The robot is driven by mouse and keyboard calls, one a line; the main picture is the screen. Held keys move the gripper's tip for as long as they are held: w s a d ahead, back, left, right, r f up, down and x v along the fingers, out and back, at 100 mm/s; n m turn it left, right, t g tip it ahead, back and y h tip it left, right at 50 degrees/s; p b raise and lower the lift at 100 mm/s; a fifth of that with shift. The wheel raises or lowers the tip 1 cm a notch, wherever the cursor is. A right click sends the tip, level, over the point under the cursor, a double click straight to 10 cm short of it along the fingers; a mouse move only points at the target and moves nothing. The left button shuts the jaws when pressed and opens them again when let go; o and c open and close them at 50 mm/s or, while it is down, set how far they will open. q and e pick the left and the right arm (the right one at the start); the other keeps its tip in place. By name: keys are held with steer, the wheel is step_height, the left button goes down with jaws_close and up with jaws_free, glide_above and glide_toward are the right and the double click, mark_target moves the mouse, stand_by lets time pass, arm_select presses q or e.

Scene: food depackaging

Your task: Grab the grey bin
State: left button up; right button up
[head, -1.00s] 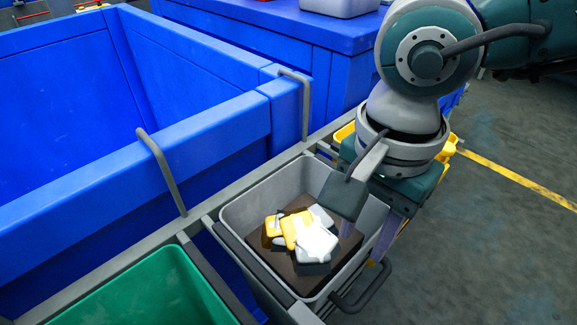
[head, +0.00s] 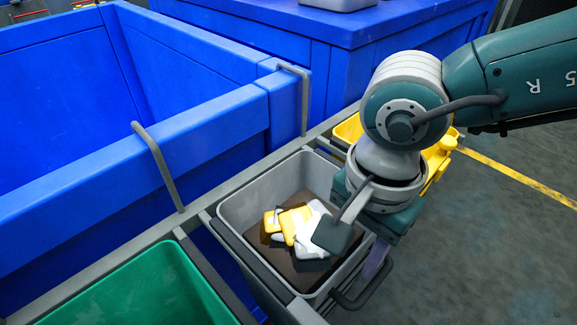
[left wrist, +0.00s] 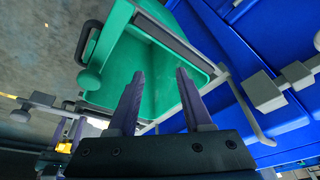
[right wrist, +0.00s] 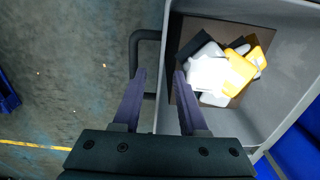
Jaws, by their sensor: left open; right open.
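The grey bin (head: 284,187) stands at lower middle in the head view, holding white and yellow packages (head: 293,225) on a brown bottom. It has a dark handle (head: 362,290) on its right side. My right gripper is over the bin's right side, its fingers mostly hidden in the head view. In the right wrist view my right gripper (right wrist: 160,74) is open and empty, its fingertips appearing either side of the grey bin's rim (right wrist: 160,45) near the handle. My left gripper (left wrist: 160,74) is open and empty in the left wrist view, facing the green bin (left wrist: 150,70).
The green bin (head: 135,290) also shows left of the grey bin in the head view. A yellow bin (head: 349,128) is behind it. Large blue containers (head: 140,205) stand behind the rail (head: 195,208). The floor (head: 480,240) at right is open.

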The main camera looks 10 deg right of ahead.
steer(key=shift+f, duration=0.15)
steer(key=shift+c, duration=0.4)
jaws_close()
stand_by(1.1)
